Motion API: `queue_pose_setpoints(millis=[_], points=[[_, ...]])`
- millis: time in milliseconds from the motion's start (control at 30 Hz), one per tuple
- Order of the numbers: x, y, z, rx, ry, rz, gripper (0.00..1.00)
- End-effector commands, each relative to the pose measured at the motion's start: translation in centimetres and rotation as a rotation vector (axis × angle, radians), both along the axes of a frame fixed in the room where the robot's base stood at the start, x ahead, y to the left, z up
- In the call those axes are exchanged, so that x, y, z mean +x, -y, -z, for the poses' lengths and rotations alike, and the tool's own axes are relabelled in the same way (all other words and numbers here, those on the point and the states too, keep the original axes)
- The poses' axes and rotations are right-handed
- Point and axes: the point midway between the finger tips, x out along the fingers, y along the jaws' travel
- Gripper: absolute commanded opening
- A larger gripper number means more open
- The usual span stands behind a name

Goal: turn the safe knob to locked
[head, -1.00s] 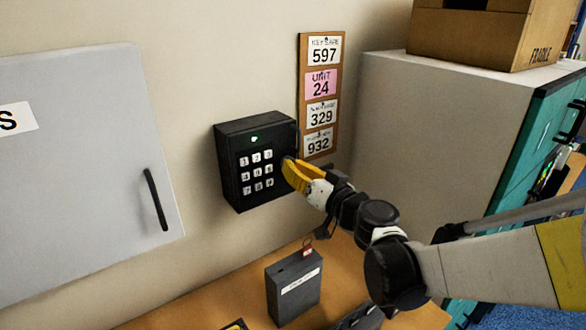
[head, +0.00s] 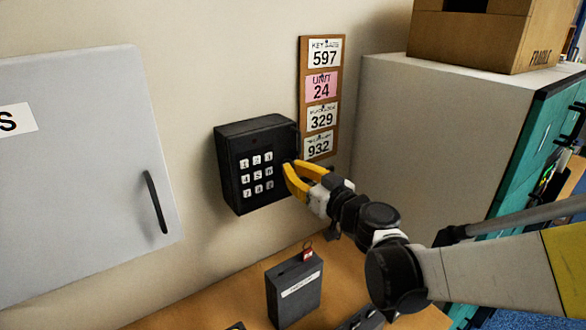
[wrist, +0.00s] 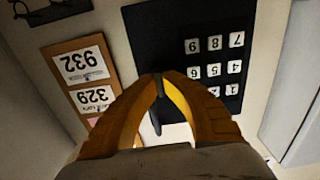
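The black key safe (head: 235,185) hangs on the wall, with a white-buttoned keypad on its front. It also shows in the wrist view (wrist: 205,20), upside down. A faint reddish light shows above the keys. My gripper (head: 287,166) has its yellow fingers at the right edge of the safe's front. In the wrist view the fingertips (wrist: 160,78) close in around a narrow dark knob (wrist: 157,118), which shows between them. The fingers hide most of the knob, so its exact angle is hard to read.
A cork strip with number cards (head: 320,95) is on the wall right of the safe. A grey cabinet door (head: 80,170) is at left. A grey box (head: 294,290) stands on the wooden desk below. A white-topped cabinet (head: 430,130) bears a carton (head: 480,35) at right.

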Motion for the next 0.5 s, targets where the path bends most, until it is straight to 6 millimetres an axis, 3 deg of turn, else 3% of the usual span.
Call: queue_pose_setpoints(millis=[133,167,200,500], points=[[0.02,-0.01,-0.01,0.0,0.0,0.0,0.0],[0.02,-0.01,-0.01,0.0,0.0,0.0,0.16],[0.02,-0.01,-0.01,0.0,0.0,0.0,0.17],[-0.12,0.11,0.0,0.001,-0.001,0.0,0.17]])
